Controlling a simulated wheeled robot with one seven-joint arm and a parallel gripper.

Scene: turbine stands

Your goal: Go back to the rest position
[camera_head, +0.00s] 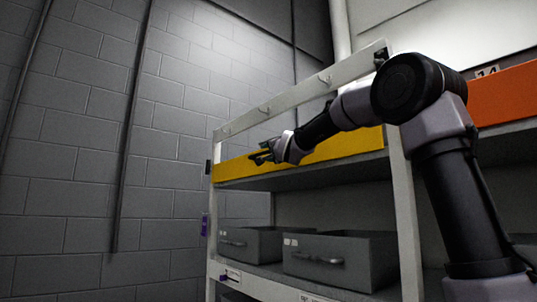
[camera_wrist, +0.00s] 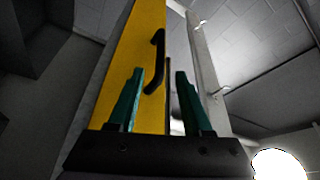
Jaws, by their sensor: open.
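My gripper (camera_head: 262,154) is at the end of my arm, which reaches left across the front of a shelf rack in the head view. It is in front of the left part of a yellow panel (camera_head: 345,147) on the upper shelf. In the wrist view, the two teal fingers of my gripper (camera_wrist: 160,74) stand apart, with no object clearly held. The yellow panel (camera_wrist: 128,55) fills the space behind the left finger, and a black curved shape (camera_wrist: 157,62) shows in front of it. I cannot tell whether anything touches the panel.
Two grey bins, a left one (camera_head: 236,246) and a right one (camera_head: 342,262), sit on the lower shelf. The rack's white post (camera_head: 405,225) stands near my arm. An orange panel (camera_head: 505,95) is at the right. Open space lies left of the rack, before a block wall (camera_head: 165,150).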

